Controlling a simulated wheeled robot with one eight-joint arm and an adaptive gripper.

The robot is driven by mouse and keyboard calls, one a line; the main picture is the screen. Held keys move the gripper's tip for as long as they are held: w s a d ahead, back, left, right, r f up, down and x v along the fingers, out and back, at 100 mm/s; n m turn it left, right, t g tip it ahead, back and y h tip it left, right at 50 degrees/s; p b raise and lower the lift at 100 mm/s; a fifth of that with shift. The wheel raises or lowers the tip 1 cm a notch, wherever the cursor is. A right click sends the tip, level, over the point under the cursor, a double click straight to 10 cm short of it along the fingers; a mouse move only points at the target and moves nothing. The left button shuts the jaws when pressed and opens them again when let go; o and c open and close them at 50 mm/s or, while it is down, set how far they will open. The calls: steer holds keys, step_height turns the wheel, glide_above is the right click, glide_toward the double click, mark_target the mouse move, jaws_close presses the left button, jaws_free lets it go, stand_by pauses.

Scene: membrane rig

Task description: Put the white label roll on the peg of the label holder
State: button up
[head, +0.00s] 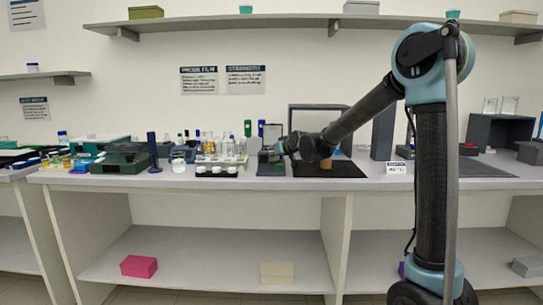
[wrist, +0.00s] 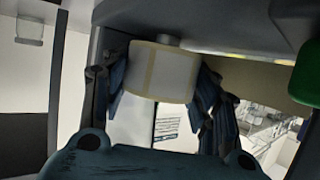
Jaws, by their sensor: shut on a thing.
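The white label roll (wrist: 162,72), cream-edged with a pale label face, sits between the two dark fingers of my gripper (wrist: 160,85) in the wrist view. My gripper is shut on it. A short grey stub (wrist: 168,40), which looks like the peg of the label holder, shows right at the roll's upper edge; I cannot tell whether it is inside the roll's hole. In the head view my gripper (head: 280,149) is over the bench, by a grey stand (head: 271,169) that seems to be the label holder. The roll cannot be made out there.
Left of my gripper stand a rack of bottles (head: 220,158) and a dark tray of white pots (head: 217,171). To the right lies a black mat (head: 345,170) with an orange-brown item (head: 325,165) on it. The bench front edge is mostly clear.

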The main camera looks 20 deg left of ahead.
steer(key=shift+f, duration=0.25)
stand_by(0.3)
steer(key=o, duration=1)
steer(key=shift+c, duration=0.2)
steer(key=shift+v, duration=3.95)
